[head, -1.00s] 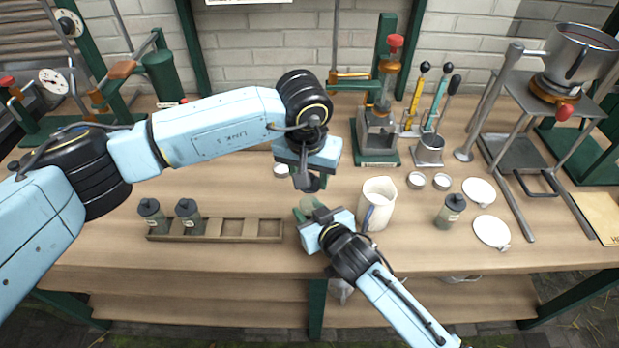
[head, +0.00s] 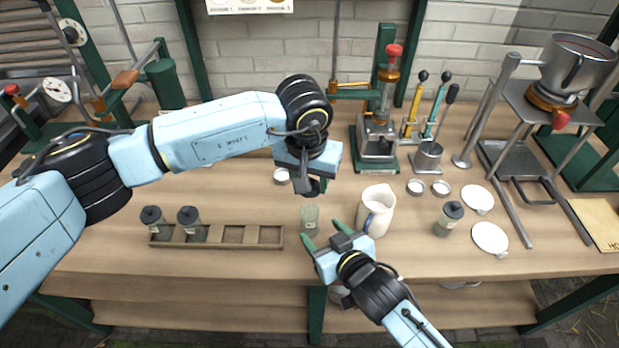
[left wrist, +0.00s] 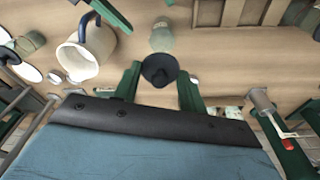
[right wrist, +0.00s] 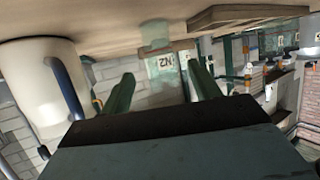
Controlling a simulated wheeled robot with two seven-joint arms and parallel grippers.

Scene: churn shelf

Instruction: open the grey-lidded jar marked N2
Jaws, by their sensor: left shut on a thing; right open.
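The N2 jar (head: 310,219) is a greenish glass jar standing upright on the bench, its top uncovered. In the right wrist view its N2 label (right wrist: 166,63) shows upside down. My left gripper (head: 314,188) is shut on the dark grey lid (left wrist: 160,70) and holds it above the bench, behind and apart from the jar in the head view. My right gripper (head: 323,235) is open and empty at the jar's near right side, its fingers pointing towards the jar; it also shows in the right wrist view (right wrist: 163,75).
A white jug (head: 377,212) stands close right of the jar. A wooden rack (head: 262,237) at left has two lidded jars (head: 188,222) and empty slots. Another lidded jar (head: 448,218), white discs (head: 490,238) and small dishes (head: 440,188) lie at right. A press (head: 378,135) stands behind.

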